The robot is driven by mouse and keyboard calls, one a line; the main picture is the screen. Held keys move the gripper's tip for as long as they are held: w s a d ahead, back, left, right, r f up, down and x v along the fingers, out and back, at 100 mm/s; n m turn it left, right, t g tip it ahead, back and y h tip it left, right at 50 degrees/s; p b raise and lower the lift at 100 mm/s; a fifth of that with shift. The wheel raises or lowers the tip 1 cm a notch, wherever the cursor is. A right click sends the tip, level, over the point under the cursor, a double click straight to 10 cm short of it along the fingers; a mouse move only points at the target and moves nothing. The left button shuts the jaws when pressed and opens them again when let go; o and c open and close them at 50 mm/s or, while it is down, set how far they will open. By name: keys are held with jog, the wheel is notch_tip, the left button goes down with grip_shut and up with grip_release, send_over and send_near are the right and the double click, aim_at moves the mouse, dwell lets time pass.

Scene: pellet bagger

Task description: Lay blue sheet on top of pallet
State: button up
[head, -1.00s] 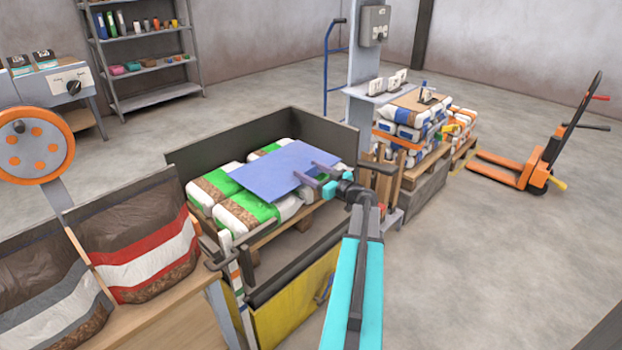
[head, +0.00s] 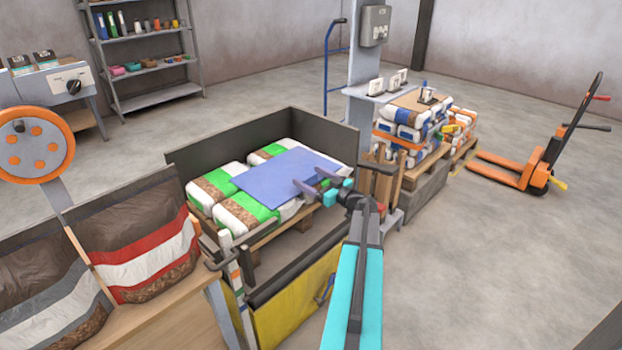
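The blue sheet (head: 280,175) lies roughly flat on top of the white, green and brown bags (head: 237,211) stacked on the pallet (head: 268,240). The pallet stands inside a dark-walled enclosure. The sheet covers the middle and right of the bags; bags show at its left and back. My gripper (head: 315,182) is at the right edge of the sheet, its two fingers spread apart. It looks open, with the fingertips at or just over the edge. Whether a finger still touches the sheet I cannot tell.
Dark walls (head: 255,128) rise behind the bags, and a yellow panel (head: 288,305) stands in front. A grey post (head: 362,120) with a small shelf is close to the right. Full bags (head: 140,240) stand at the left. Floor is free at the right.

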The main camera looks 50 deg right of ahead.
jog(key=shift+s, duration=0.15)
jog(key=s, duration=1.1)
jog(key=shift+s+a, duration=0.35)
jog(key=shift+a, duration=0.1)
dwell(0.5)
